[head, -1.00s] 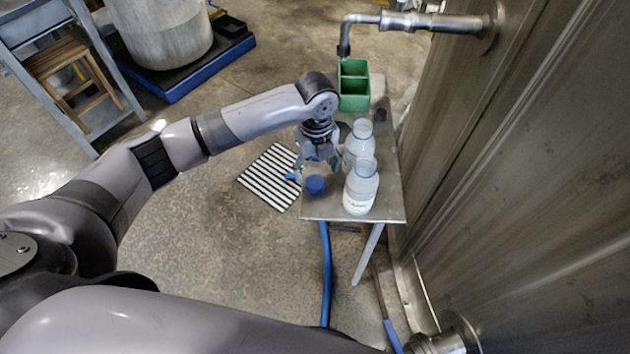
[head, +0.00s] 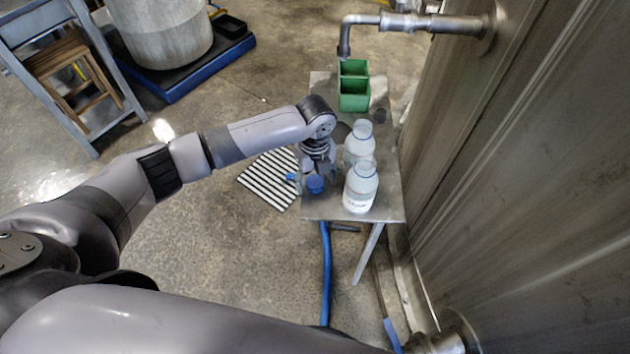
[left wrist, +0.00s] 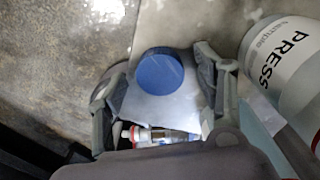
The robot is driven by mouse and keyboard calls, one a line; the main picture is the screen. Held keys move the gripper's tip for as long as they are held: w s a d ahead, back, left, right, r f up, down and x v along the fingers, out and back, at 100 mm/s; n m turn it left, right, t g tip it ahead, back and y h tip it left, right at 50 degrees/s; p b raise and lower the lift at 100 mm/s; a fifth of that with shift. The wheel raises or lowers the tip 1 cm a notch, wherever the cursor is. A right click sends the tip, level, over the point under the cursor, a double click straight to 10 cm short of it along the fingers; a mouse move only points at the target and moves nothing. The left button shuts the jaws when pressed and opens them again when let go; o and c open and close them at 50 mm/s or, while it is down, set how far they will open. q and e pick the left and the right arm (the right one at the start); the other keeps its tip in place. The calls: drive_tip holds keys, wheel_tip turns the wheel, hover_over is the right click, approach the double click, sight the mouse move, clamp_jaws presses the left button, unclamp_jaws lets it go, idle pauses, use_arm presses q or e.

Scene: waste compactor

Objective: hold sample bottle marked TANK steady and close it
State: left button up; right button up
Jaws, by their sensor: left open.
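Two clear bottles with white labels stand upright and uncapped on a small metal table: a front bottle (head: 360,190) and a back bottle (head: 358,143). The front label is too small to read. In the left wrist view a bottle labelled PRESS (left wrist: 285,62) is at the right; I cannot tell which of the two it is. A blue cap (head: 315,185) lies left of the front bottle. My left gripper (head: 313,176) is open, low over the cap. In the left wrist view the cap (left wrist: 159,72) sits between the spread fingers. My right gripper is not seen.
The metal table (head: 385,205) stands beside a large steel wall (head: 500,170). A green two-part box (head: 354,97) is at its back under a steel pipe (head: 410,22). A striped mat (head: 268,180) lies on the floor. A blue hose (head: 325,275) hangs in front.

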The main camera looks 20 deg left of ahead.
sight(315, 182)
use_arm(q)
drive_tip(key=shift+c, duration=0.5)
drive_tip(key=c, duration=0.7)
wheel_tip(315, 182, up, 20)
